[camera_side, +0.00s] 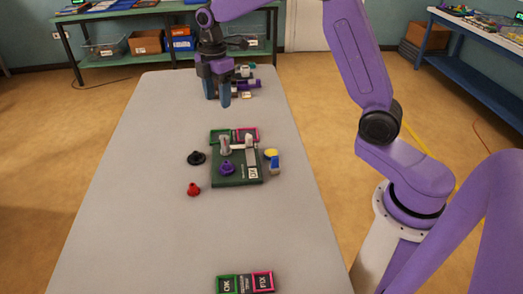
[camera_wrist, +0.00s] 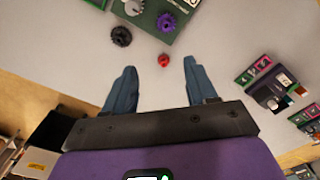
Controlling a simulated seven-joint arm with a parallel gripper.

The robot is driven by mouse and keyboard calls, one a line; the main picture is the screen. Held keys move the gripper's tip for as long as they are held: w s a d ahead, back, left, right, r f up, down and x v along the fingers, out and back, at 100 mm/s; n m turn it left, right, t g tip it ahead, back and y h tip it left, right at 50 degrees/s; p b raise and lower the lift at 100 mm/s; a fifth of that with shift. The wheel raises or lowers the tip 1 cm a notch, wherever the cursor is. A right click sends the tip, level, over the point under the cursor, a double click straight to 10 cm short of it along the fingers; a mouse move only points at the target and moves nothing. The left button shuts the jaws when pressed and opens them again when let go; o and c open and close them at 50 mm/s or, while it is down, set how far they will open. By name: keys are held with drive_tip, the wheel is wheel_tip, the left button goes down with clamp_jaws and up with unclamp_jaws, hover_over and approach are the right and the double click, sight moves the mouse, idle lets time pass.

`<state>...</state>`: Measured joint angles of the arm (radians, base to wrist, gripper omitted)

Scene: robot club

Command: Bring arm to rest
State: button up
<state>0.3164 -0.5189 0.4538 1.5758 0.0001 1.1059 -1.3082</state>
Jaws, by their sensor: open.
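My purple arm reaches over the far part of the grey table (camera_side: 130,190) in the side view. My gripper (camera_side: 218,100) hangs there with its dark blue fingers pointing down, apart and empty. In the wrist view both fingers of the gripper (camera_wrist: 159,66) show spread, with nothing between them but table and a small red piece (camera_wrist: 164,60) lying beyond. The side view shows that red piece (camera_side: 193,189) well nearer the camera than the gripper.
A dark green board (camera_side: 236,179) bears a purple knob (camera_side: 227,168) and grey parts mid-table. A black piece (camera_side: 196,158) lies left of it, a yellow-and-blue piece (camera_side: 273,163) right. A tray marked OK and FIX (camera_side: 245,284) is at the near end. Small items lie behind my gripper.

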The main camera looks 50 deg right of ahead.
drive_tip(key=s+a+r+m, duration=0.1)
drive_tip(key=s+a, duration=0.2)
drive_tip(key=s, duration=0.7)
drive_tip(key=s+a+r+m, duration=0.1)
drive_tip(key=s+a, duration=0.2)
drive_tip(key=s, duration=0.6)
drive_tip(key=s+d+f+m, duration=0.1)
drive_tip(key=s+d, duration=0.1)
drive_tip(key=s, duration=0.6)
drive_tip(key=s+d+f+m, duration=0.1)
drive_tip(key=s+d, duration=0.1)
drive_tip(key=s, duration=0.7)
drive_tip(key=shift+d+f+m, duration=0.25)
drive_tip(key=shift+d+m, duration=0.1)
drive_tip(key=shift+m, duration=0.05)
